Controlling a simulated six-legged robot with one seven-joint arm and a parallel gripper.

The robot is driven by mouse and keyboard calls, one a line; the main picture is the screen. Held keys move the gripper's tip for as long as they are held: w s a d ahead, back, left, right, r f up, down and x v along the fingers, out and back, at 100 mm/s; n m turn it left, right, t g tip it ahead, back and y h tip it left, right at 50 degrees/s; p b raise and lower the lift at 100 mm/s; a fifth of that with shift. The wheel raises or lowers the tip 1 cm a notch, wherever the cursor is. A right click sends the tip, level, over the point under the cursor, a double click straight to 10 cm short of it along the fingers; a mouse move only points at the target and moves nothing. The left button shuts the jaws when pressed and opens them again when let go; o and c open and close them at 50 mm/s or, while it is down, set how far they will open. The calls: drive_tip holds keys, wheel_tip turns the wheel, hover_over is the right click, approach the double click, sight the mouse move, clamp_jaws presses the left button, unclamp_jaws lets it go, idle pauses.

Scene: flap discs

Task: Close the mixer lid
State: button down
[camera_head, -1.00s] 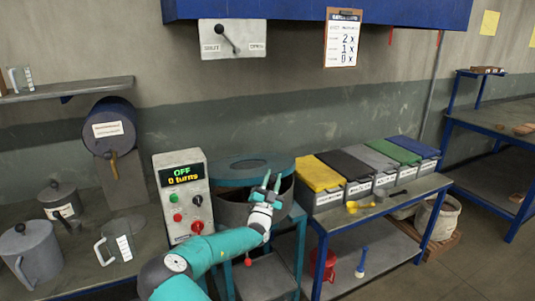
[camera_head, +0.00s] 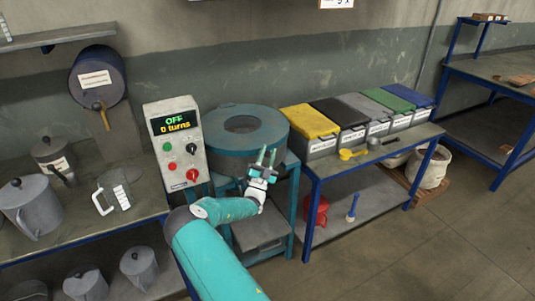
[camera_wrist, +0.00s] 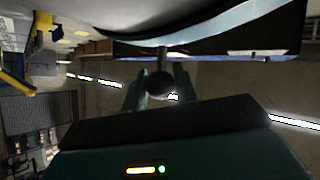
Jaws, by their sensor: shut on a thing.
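The mixer (camera_head: 222,185) is a drum on a blue frame, next to its control box (camera_head: 176,145), which reads "OFF 0 turns". Its teal ring-shaped lid (camera_head: 225,140) looks level on top, with a round opening in the middle. My gripper (camera_head: 267,158) is at the drum's front right edge. In the wrist view my gripper (camera_wrist: 159,80) is shut on a dark round knob (camera_wrist: 159,86) on a short stalk below the teal curved rim (camera_wrist: 225,28). Whether any gap remains under the lid is too small to tell.
Bins with yellow, black, grey, green and blue lids stand on the bench (camera_head: 335,170) to the right, with a yellow scoop (camera_head: 350,154) in front. Jugs and a clear measuring cup (camera_head: 115,190) stand on the left bench. Open floor lies at the front right.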

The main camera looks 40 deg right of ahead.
drive_tip(key=c, duration=1.1)
unclamp_jaws()
drive_tip(key=shift+w+f, duration=0.1)
drive_tip(key=shift+f, duration=0.6)
drive_tip(key=shift+r, duration=0.2)
drive_tip(key=s+a+f, duration=0.1)
drive_tip(key=s+a, duration=0.1)
drive_tip(key=a, duration=0.2)
drive_tip(key=s+a+f, duration=0.1)
drive_tip(key=s+a, duration=0.2)
drive_tip(key=a, duration=0.2)
drive_tip(key=s+a+f, duration=0.1)
drive_tip(key=s+a, duration=0.1)
drive_tip(key=a, duration=0.3)
drive_tip(key=shift+s+f, duration=0.1)
drive_tip(key=shift+s, duration=0.1)
drive_tip(key=shift+a, duration=0.1)
